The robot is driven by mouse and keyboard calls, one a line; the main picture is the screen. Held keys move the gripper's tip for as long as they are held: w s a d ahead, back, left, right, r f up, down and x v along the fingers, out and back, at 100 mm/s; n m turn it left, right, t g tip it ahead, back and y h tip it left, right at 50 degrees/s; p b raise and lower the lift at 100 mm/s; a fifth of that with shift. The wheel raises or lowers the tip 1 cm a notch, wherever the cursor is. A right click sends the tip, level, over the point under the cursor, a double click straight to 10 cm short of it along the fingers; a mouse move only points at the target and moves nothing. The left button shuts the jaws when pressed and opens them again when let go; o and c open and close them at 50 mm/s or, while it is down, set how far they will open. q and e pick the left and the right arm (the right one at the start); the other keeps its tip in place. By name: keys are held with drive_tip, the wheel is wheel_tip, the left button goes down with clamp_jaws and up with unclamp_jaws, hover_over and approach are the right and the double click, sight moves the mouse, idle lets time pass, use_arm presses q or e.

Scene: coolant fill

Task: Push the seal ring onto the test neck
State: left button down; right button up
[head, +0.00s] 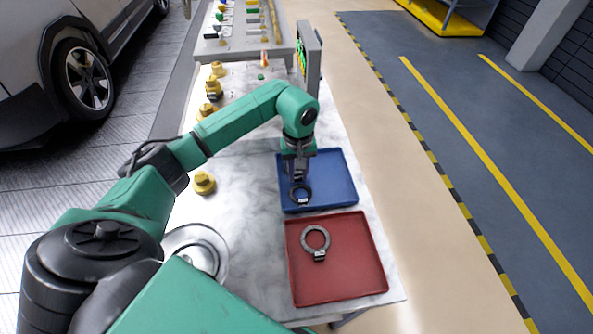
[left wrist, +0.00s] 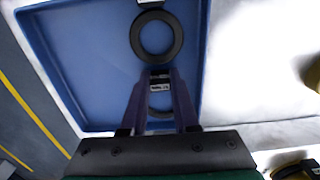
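In the head view a dark seal ring (head: 301,194) with a pale tab lies in the blue tray (head: 345,185); the same ring shows in the left wrist view (left wrist: 135,37). A second ring (left wrist: 160,112) with a labelled tab shows between my left fingers in the left wrist view, partly hidden by them. My left gripper (head: 299,178) points down over the blue tray. Its fingers stand apart on either side of that tab; I see no clear grip. A grey ring (head: 304,238) lies in the red tray. Several yellow fittings stand on the table; I cannot tell which is the test neck.
The red tray (head: 345,287) lies at the near right end of the marble table. One yellow fitting (head: 204,183) stands left of the blue tray; others (head: 213,88) stand farther back near a screen (head: 308,57). A car (head: 85,60) is at the left.

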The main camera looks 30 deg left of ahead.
sight(298, 173)
idle(0.3)
use_arm(q)
drive_tip(key=shift+r, duration=0.1)
drive_tip(key=shift+r, duration=0.3)
drive_tip(key=shift+r+p, duration=1.9)
drive_tip(key=shift+r, duration=0.8)
drive_tip(key=shift+f, duration=0.1)
